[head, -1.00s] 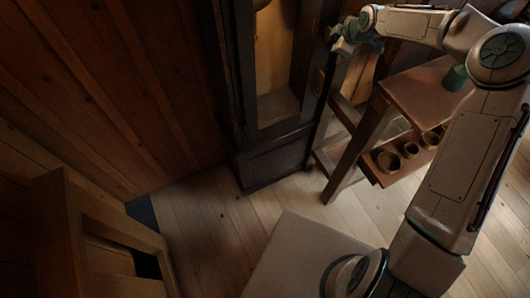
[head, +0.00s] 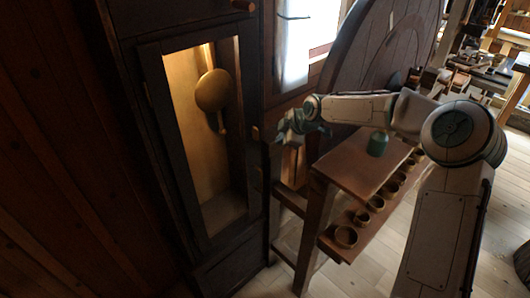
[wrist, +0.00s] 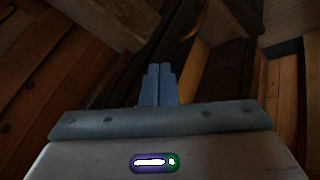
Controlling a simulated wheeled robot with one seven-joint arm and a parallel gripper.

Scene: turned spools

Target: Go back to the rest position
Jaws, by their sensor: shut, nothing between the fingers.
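My gripper (wrist: 158,72) is shut and empty in the wrist view, its two fingers together and pointing away from the camera. In the head view my gripper (head: 290,138) hangs at the end of my bent arm, left of a wooden bench (head: 345,168) and right of a tall dark clock case. It looks clear of both, though the exact gap is hard to tell. A green cylinder (head: 377,144) stands on the bench top, beneath my forearm in the picture.
The dark clock case (head: 257,205) has a lit interior with a round pendulum (head: 213,90). Several small round pots (head: 346,236) sit on the bench's lower shelf. A large dark wooden disc (head: 375,60) stands behind the bench. Plank floor (head: 350,280) shows below the bench.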

